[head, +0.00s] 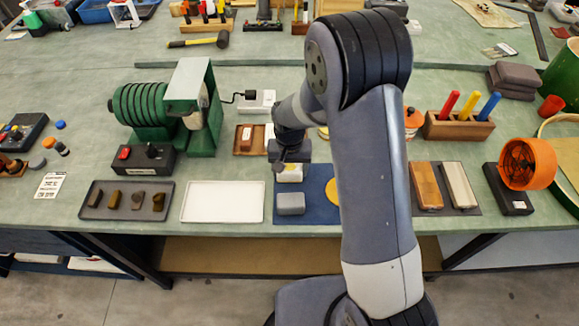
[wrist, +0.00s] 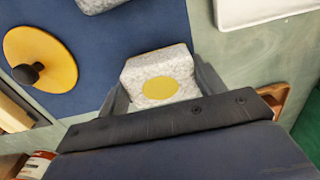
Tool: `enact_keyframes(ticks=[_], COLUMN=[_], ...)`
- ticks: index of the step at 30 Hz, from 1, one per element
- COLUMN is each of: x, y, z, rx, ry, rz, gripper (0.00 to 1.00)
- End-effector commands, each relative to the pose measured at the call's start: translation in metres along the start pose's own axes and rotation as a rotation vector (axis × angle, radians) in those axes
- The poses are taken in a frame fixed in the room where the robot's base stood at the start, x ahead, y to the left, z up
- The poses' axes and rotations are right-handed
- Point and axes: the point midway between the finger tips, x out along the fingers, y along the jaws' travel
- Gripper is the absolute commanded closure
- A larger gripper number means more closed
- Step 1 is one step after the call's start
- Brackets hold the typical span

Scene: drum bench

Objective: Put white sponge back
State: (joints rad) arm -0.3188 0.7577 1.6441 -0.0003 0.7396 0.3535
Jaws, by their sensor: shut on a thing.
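The white sponge (wrist: 140,72), a speckled block with a yellow spot, sits between the two fingers of my gripper (wrist: 162,92) in the wrist view. My gripper is shut on it. In the head view the white sponge (head: 290,174) shows below my gripper (head: 282,161), over the back part of the blue mat (head: 312,215). Whether it touches the mat I cannot tell. A grey block (head: 291,204) lies in front of it on the mat. A yellow disc with a black knob (wrist: 45,60) lies on the mat too, partly hidden by my arm in the head view.
An empty white tray (head: 222,202) lies left of the mat. A dark tray (head: 127,200) with several small blocks is farther left. A green drum machine (head: 190,105) stands behind. Two long blocks (head: 442,186) lie right of my arm. A wooden tray (head: 249,139) is behind the mat.

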Motion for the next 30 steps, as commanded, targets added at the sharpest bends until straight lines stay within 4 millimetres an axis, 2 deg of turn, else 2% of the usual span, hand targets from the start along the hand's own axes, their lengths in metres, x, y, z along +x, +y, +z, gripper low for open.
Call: enact_keyframes(ticks=[12, 13, 20, 30], x=[0.0071, 0.0059, 0.0052, 0.0011], y=[0.0, 0.0, 0.0, 0.0], z=[0.0, -0.0001, 0.0, -0.0001], rx=[0.0, 0.0, 0.0, 0.0], ry=[0.001, 0.001, 0.001, 0.001], rz=[0.0, 0.0, 0.0, 0.0], gripper=[0.57, 0.34, 0.15, 0.14])
